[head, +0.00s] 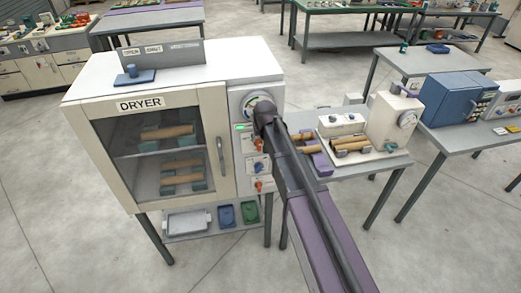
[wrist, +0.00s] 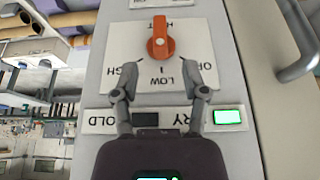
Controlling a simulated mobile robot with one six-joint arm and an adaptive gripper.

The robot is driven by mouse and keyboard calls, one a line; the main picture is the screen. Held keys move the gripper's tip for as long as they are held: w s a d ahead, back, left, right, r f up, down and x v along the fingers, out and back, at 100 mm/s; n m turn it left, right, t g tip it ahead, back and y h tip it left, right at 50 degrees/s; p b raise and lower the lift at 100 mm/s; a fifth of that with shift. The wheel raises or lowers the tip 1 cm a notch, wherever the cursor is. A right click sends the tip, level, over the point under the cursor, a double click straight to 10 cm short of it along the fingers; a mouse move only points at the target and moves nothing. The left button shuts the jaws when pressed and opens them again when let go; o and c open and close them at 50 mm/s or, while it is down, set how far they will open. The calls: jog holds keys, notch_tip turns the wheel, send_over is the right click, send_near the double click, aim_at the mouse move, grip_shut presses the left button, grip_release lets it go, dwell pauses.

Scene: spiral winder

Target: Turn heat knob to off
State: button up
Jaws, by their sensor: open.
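The heat knob (wrist: 160,40) is an orange knob on a white plate marked HEAT, OFF, LOW and HIGH, which appears upside down in the wrist view. Its raised bar runs up and down the picture, in line with the LOW mark; which end is the pointer is unclear. My gripper (wrist: 169,68) is open and empty. Its fingertips lie on either side, just below the knob in the picture, apart from it. In the head view the heat knob (head: 258,143) is the upper orange one on the dryer's panel; my arm hides most of the gripper.
The dryer (head: 141,104) has a glass door and a vertical handle (head: 220,155). A green light (wrist: 228,117) is lit beside the DRY and COLD labels. More knobs (head: 259,185) sit lower on the panel. A table with a winder (head: 395,120) stands to the right.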

aim_at(259, 142)
jog(key=shift+b+x, duration=2.95)
jog(key=shift+x, duration=0.55)
jog(key=shift+w, duration=0.1)
grip_shut()
